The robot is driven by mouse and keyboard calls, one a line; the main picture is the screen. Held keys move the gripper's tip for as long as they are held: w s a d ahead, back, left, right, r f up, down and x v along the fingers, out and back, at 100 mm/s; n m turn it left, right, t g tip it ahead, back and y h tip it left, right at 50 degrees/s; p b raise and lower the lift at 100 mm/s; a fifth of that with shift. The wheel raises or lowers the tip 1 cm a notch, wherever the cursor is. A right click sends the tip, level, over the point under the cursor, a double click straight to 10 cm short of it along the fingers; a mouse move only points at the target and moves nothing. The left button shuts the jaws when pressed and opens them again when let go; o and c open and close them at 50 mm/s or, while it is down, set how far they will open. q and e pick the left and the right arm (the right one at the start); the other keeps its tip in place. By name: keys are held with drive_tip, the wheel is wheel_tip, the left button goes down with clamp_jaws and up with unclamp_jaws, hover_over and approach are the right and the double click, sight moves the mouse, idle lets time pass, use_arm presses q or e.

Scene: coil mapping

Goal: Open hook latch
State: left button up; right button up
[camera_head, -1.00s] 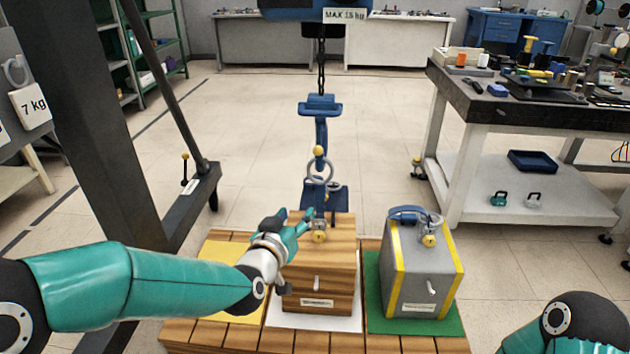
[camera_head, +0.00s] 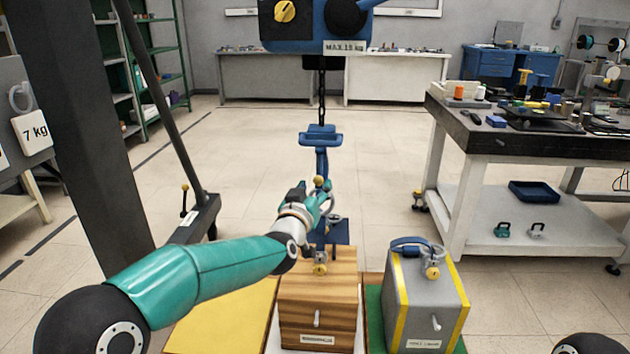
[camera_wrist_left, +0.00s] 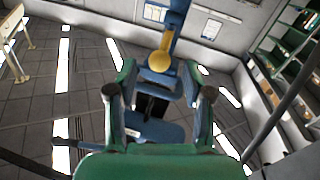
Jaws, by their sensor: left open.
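A blue crane hook (camera_head: 322,160) hangs on a chain above the wooden box, with a yellow ball knob (camera_head: 319,181) on its latch. My left gripper (camera_head: 326,198) is at the hook, beside and just below the knob, and hides part of the lower hook. In the left wrist view the two fingers (camera_wrist_left: 159,92) are spread open. The yellow knob (camera_wrist_left: 160,60) and blue hook (camera_wrist_left: 172,35) show between and beyond them. I cannot tell whether a finger touches the latch. My right gripper is out of view.
Below the hook stands a wooden box (camera_head: 318,300) with a ring fitting on top. A grey box with yellow edges (camera_head: 421,295) stands to its right. A dark gantry post (camera_head: 75,130) rises at left. A workbench (camera_head: 530,135) stands at right.

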sight(317, 184)
use_arm(q)
drive_tip(key=shift+w+d, duration=0.2)
drive_tip(key=shift+w, duration=0.8)
drive_tip(key=shift+w+d, duration=0.15)
drive_tip(key=shift+w, duration=0.85)
clamp_jaws()
